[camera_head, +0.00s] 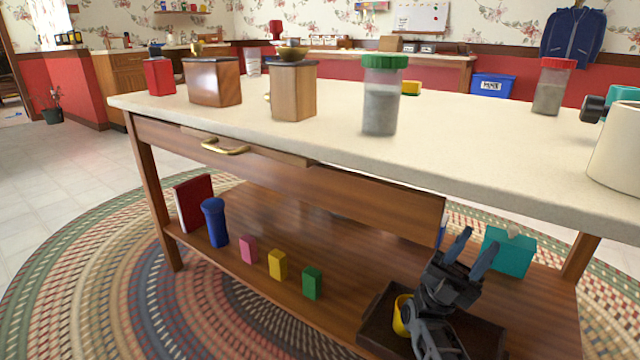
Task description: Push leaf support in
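A wooden table (450,170) with a cream top stands in front of me. A drawer-like front with a brass handle (225,146) sits under its top. A long wooden board (385,205) lies under the top to the right of the handle, its right end near the middle of the table's length; this may be the leaf support, but I cannot tell for sure. My gripper (472,252) is at the lower right, below and to the right of the board's end and apart from it. Its two fingers point up, spread and empty.
A lower shelf holds a red book (193,204), a blue container (214,222), small coloured blocks (278,265), a dark tray (375,315) with a yellow cup (401,315), and a teal box (508,252). Jars and boxes stand on the top, including a green-lidded jar (381,105).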

